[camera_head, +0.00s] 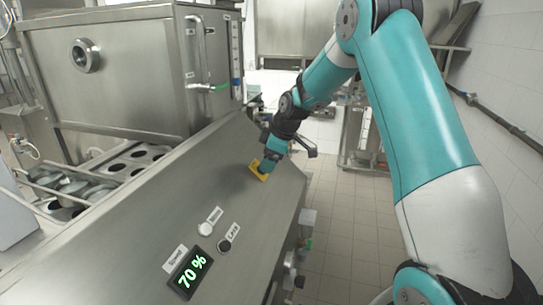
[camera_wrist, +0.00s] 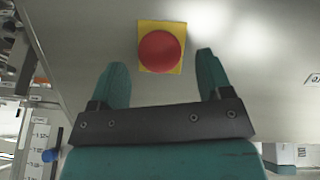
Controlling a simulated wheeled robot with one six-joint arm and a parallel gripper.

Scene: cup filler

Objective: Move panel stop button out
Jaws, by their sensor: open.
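The panel stop button (camera_wrist: 160,51) is a round red knob on a square yellow plate (camera_wrist: 145,30), mounted on the steel panel, in the upper middle of the wrist view. In the head view only part of the yellow plate (camera_head: 259,171) shows; my gripper hides the red knob. My gripper (camera_wrist: 162,75) is open and empty. Its two fingers point at the button, one toward each side of it. The fingertips look just short of the knob in the wrist view; I cannot tell the exact gap. In the head view my gripper (camera_head: 267,168) is close to the panel.
The sloping steel panel (camera_head: 150,225) also carries a white button (camera_head: 205,229), a black button (camera_head: 224,245) and a display (camera_head: 189,272) reading 70 %. A steel tank (camera_head: 120,80) stands behind at left. Open tiled floor (camera_head: 345,220) lies to the right.

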